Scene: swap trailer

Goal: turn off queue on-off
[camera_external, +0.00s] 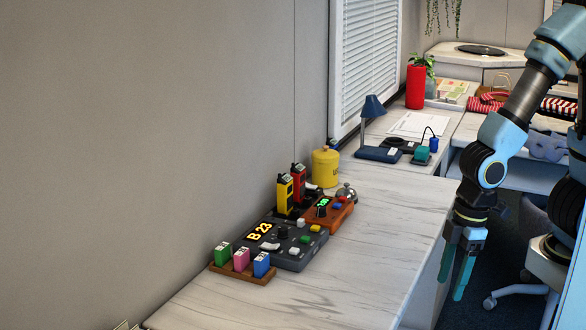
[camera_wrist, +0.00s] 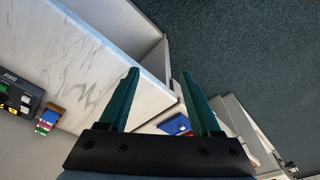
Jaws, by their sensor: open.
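The dark grey queue console (camera_external: 288,256) lies on the marble counter by the wall, with a lit yellow "B 23" display. Its top carries a dark knob, a white rocker-like piece (camera_external: 270,246) and small coloured buttons. I cannot tell which of these is the on-off control or how it is set. The console (camera_wrist: 18,96) is partly in the wrist view, at the left edge. My gripper (camera_external: 451,288) points down with open, empty jaws beyond the counter's right edge, well apart from the console. In the wrist view my gripper (camera_wrist: 160,76) shows two spread green fingers.
A wooden rack (camera_external: 241,272) with green, pink and blue blocks stands before the console. Behind it are an orange device (camera_external: 330,212), yellow and red handsets, a bell (camera_external: 347,191) and a yellow canister (camera_external: 325,167). The counter's right part (camera_external: 370,250) is clear.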

